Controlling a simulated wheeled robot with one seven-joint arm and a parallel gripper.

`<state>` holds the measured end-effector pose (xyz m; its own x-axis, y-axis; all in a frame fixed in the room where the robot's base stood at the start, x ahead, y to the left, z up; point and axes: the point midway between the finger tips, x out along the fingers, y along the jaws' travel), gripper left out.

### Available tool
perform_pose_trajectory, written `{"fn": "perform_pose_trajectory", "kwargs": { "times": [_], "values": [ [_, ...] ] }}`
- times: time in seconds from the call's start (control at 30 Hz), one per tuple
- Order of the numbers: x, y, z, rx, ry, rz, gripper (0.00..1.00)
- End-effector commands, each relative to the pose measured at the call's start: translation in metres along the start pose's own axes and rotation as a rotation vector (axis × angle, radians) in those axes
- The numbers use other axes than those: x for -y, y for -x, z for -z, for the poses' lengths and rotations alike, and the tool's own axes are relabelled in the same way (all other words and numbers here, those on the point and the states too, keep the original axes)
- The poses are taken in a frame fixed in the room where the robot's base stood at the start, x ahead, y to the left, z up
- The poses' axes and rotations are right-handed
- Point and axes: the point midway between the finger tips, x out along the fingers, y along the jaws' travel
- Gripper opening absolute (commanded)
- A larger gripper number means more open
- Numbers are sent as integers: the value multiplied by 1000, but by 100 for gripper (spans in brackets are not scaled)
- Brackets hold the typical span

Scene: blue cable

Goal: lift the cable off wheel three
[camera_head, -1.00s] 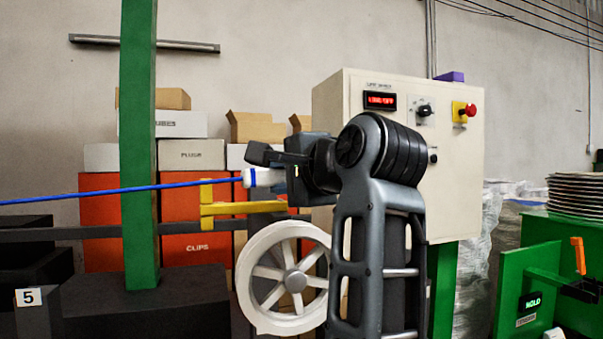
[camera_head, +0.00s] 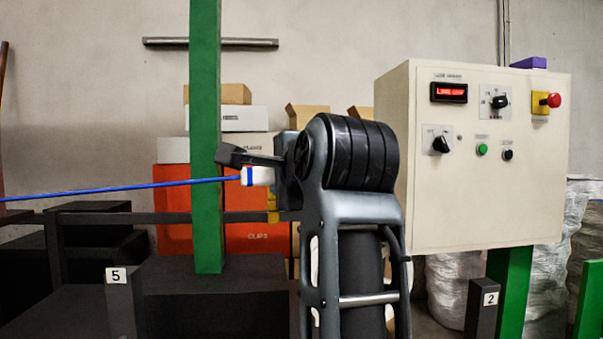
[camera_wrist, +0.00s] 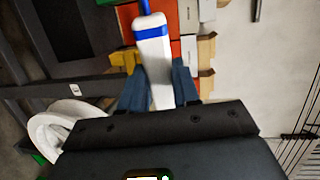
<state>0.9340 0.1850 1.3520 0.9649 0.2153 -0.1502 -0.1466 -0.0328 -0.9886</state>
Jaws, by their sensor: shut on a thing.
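The blue cable (camera_head: 120,190) runs nearly level from the left edge, in front of the green post, to a white end piece (camera_head: 259,176) with a blue band. My gripper (camera_head: 262,166) is shut on this white piece. In the wrist view, the white piece (camera_wrist: 153,60) lies between my two blue-grey fingers (camera_wrist: 158,90), and the cable (camera_wrist: 145,6) leaves its far end. A white wheel (camera_wrist: 52,128) shows at lower left in the wrist view, apart from my gripper. In the head view my arm hides most of that area. I cannot tell the wheel's number.
The green post (camera_head: 205,130) stands just left of my gripper, behind the cable. A cream control cabinet (camera_head: 480,190) stands to the right. Dark blocks (camera_head: 215,300) and a post marked 5 (camera_head: 120,305) are at lower left. Boxes (camera_head: 172,195) are stacked behind.

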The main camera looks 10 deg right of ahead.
Motion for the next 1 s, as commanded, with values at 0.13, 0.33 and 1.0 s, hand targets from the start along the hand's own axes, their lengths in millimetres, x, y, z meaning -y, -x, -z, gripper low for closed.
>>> {"fn": "perform_pose_trajectory", "kwargs": {
  "times": [0.13,0.33,1.0],
  "values": [
    [1,-4,-17,2,1,1,0],
    [2,-8,-38,1,1,1,0],
    [-5,37,-70,1,0,3,0]
  ]
}}
